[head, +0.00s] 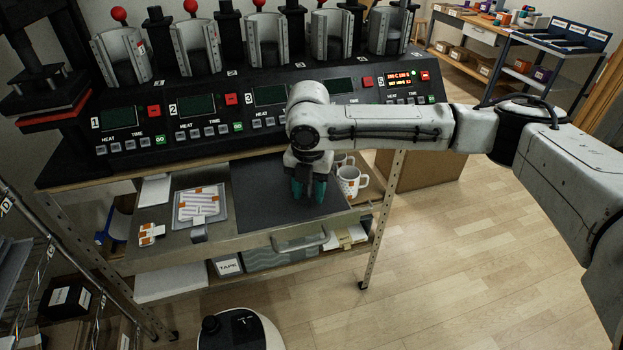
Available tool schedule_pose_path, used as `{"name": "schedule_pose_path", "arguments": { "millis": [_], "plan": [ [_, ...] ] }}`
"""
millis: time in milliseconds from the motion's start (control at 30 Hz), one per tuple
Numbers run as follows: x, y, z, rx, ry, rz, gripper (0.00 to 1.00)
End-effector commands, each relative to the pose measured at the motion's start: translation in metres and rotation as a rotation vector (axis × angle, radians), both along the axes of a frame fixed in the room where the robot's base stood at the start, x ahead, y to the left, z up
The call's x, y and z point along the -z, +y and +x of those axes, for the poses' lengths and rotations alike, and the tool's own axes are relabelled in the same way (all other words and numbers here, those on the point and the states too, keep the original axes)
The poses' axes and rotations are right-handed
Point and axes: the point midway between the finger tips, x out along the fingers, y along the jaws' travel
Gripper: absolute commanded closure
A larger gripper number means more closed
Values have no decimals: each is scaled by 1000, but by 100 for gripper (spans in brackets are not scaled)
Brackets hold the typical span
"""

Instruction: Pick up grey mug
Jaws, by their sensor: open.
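My gripper (309,188), with teal fingers, points down over the dark mat (262,193) on the pull-out shelf below the press. Its jaws are open. A white mug with an orange print (349,181) stands just right of the gripper, its handle to the right. Part of another light mug (341,160) shows behind it. I cannot make out a mug that is clearly grey. My wrist and fingers hide part of the mat and whatever is behind them.
The mug press (250,104), with numbered panels and several red-knobbed clamps, stands above the shelf. A tray with white and orange sheets (200,206) lies left of the mat. A brown cardboard box (425,175) stands right of the bench.

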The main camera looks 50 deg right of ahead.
Motion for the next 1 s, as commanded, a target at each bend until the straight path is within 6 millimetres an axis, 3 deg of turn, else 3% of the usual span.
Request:
{"name": "schedule_pose_path", "arguments": {
  "millis": [500,1000],
  "plan": [
    [0,0,0,0,0,0,100],
    [-2,0,0,0,0,-1,100]
  ]
}}
